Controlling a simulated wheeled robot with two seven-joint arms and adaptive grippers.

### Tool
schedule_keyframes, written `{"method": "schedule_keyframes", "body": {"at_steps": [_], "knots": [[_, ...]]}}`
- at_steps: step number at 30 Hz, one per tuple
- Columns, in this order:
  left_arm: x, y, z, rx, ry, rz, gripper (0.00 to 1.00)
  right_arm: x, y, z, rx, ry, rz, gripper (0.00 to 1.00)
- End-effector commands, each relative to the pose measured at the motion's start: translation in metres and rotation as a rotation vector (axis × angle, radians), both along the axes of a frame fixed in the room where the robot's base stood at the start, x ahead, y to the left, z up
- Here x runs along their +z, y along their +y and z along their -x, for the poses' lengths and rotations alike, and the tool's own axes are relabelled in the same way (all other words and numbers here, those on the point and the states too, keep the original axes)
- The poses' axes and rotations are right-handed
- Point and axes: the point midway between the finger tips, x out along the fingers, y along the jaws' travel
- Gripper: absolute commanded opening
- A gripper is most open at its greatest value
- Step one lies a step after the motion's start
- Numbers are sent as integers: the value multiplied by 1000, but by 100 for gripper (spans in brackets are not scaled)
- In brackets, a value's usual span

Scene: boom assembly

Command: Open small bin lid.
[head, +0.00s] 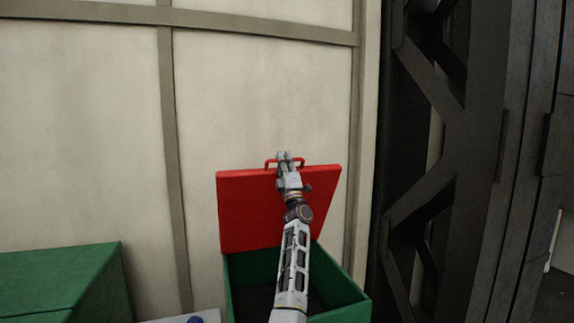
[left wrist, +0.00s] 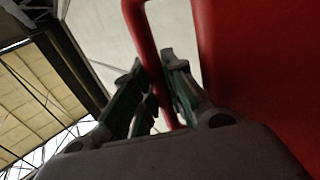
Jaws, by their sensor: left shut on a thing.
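The small bin (head: 345,291) is a green box with its top open and a dark inside. Its red lid (head: 246,208) stands raised, near upright, at the back of the bin by the wall. A red handle (head: 270,163) sits on the lid's upper edge. My left gripper (head: 285,155) is shut on the handle, and its arm reaches up in front of the lid and hides part of it. In the left wrist view the fingers (left wrist: 160,92) close around the red handle bar (left wrist: 143,38), with the red lid (left wrist: 262,65) at the right. My right gripper is not in view.
A larger green box (head: 62,277) stands at the lower left. A pale surface with a blue item (head: 195,320) lies between it and the bin. A pale panelled wall (head: 265,90) is close behind the lid. Dark metal framework (head: 450,130) stands at the right.

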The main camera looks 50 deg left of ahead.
Motion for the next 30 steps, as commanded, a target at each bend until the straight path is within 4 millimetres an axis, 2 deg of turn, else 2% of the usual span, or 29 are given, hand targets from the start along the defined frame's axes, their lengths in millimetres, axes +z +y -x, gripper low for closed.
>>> {"method": "schedule_keyframes", "body": {"at_steps": [6, 12, 28, 29, 30], "knots": [[6, 22, -11, -3, 6, 4, 0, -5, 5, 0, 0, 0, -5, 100], [12, 33, -13, -2, 4, 4, 0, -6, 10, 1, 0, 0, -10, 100], [17, 37, -12, 2, 1, 0, 0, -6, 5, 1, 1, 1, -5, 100], [17, 38, -12, 2, 1, 0, 19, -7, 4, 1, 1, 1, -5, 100], [17, 38, -12, 3, 0, 0, 24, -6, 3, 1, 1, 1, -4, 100]]}}
